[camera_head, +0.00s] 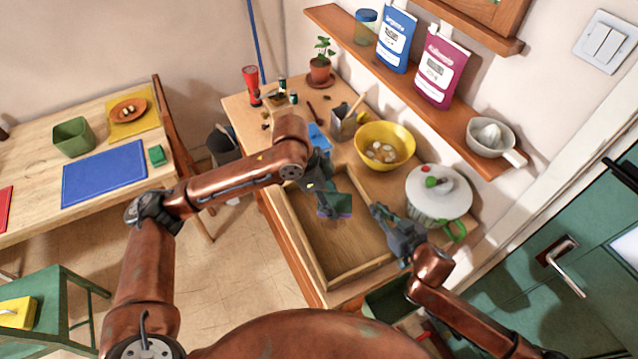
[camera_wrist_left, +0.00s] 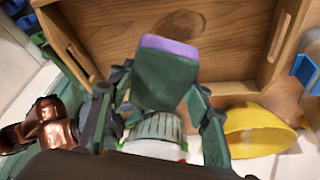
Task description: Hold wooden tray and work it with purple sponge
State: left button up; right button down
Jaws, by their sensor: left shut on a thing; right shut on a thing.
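The wooden tray (camera_head: 345,245) lies on the wooden counter, its open inside facing up. Its floor and walls also show in the left wrist view (camera_wrist_left: 225,65). My left gripper (camera_head: 327,194) is over the tray, shut on the purple sponge (camera_head: 342,204). In the left wrist view the sponge (camera_wrist_left: 165,75) is a dark green block with a purple layer along its far edge, between the two fingers. I cannot tell whether the sponge touches the tray floor. My right gripper (camera_head: 382,217) is shut at the tray's right wall; its fingertips are partly hidden.
A lidded white pot (camera_head: 438,190) with green handles and a yellow bowl (camera_head: 385,146) stand close to the tray's right side. A utensil holder (camera_head: 342,124) and a potted plant (camera_head: 320,68) are farther back. A wall shelf (camera_head: 440,95) overhangs the counter.

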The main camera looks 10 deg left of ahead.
aim_at(336, 207)
pick_arm(q)
jog(key=shift+s+d+f+m+g, duration=0.3)
jog(key=shift+s+d+f+m, duration=0.4)
jog(key=shift+d+m, duration=0.2)
jog(key=shift+s+d+f, duration=0.1)
jog(key=shift+s+f, duration=0.05)
jog(key=shift+f, duration=2.85)
jog(key=shift+f, duration=1)
